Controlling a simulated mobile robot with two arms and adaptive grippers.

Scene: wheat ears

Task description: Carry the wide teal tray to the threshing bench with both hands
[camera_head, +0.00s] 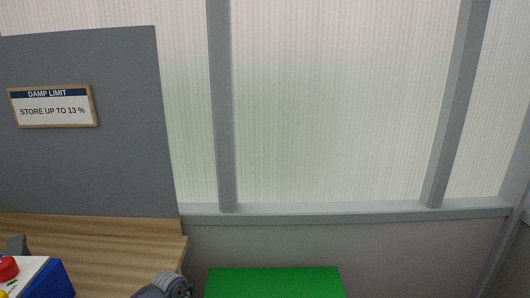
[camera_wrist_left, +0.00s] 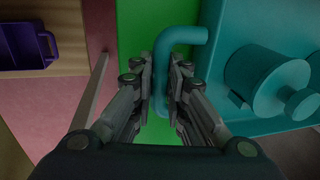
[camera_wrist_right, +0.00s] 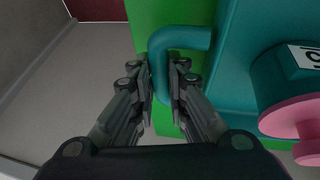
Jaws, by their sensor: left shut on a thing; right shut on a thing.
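The wide teal tray shows at the right of the left wrist view (camera_wrist_left: 213,45) and of the right wrist view (camera_wrist_right: 234,40). My left gripper (camera_wrist_left: 161,80) is shut on one of its bar handles (camera_wrist_left: 186,36). My right gripper (camera_wrist_right: 163,82) is shut on the other handle (camera_wrist_right: 182,37). A teal lidded canister (camera_wrist_left: 258,75) stands in the tray. A teal container (camera_wrist_right: 275,75) with a label and a pink part (camera_wrist_right: 298,116) shows at the other end. The tray is outside the head view. I cannot tell which surface is the threshing bench.
A green surface (camera_head: 275,283) lies below the window, and green (camera_wrist_left: 130,30) shows under both handles. A wooden worktop (camera_head: 100,245) at left bears a blue-and-white box with a red button (camera_head: 8,268). A purple bin (camera_wrist_left: 25,45) sits left. Grey floor (camera_wrist_right: 85,75) is open beside my right gripper.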

